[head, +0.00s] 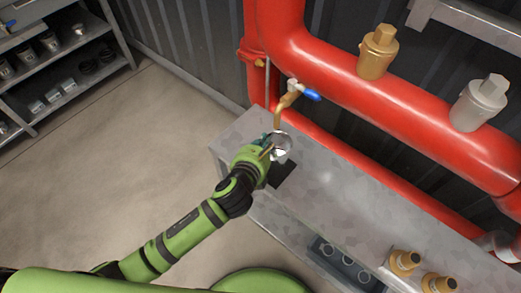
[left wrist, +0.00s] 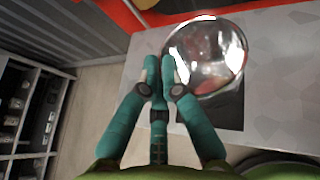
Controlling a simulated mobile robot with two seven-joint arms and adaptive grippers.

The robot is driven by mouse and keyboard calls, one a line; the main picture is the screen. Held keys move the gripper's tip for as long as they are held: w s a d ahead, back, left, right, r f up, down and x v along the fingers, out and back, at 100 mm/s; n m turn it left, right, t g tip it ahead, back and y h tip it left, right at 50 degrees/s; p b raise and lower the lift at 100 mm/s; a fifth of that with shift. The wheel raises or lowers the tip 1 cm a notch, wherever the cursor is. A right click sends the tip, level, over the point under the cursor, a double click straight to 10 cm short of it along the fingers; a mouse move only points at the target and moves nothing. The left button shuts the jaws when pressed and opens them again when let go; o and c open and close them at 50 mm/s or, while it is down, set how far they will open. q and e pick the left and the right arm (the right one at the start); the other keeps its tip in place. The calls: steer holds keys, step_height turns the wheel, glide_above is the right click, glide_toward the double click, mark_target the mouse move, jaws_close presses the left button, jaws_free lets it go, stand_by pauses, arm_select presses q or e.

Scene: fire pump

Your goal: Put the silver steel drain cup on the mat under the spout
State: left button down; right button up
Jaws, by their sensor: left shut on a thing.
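The silver steel drain cup (head: 281,144) is in my left gripper (head: 268,145), which is shut on its near-left edge. In the left wrist view the round, shiny cup (left wrist: 207,52) is just right of the closed teal fingertips (left wrist: 160,70). The dark mat (head: 284,176) lies on the grey bench, partly hidden by the gripper. In the left wrist view the cup covers part of the mat (left wrist: 232,112). The brass spout (head: 278,116) ends just above the cup in the head view. I cannot tell whether the cup touches the mat. My right gripper is not in view.
A thick red pipe (head: 345,62) runs behind the bench (head: 340,190). The spout's valve has a blue handle (head: 312,95). Brass fittings (head: 403,262) and a dark tray (head: 345,266) are at the bench's front right. Shelves (head: 60,70) stand far left.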

mark_target(277, 151)
arm_select(q)
steer(key=f, duration=0.1)
steer(key=f+b, duration=0.1)
steer(key=f, duration=0.2)
steer(key=shift+w+a+f, duration=0.2)
steer(key=shift+a+f, duration=0.05)
steer(key=shift+a, duration=0.15)
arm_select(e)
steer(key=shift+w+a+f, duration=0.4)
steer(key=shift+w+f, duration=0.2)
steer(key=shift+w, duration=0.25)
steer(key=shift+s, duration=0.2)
arm_select(q)
steer(key=shift+f, duration=0.2)
steer(key=c, duration=1.4)
jaws_free()
steer(key=shift+c, duration=0.2)
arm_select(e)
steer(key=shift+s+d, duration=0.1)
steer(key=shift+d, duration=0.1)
arm_select(q)
steer(key=shift+r, duration=0.1)
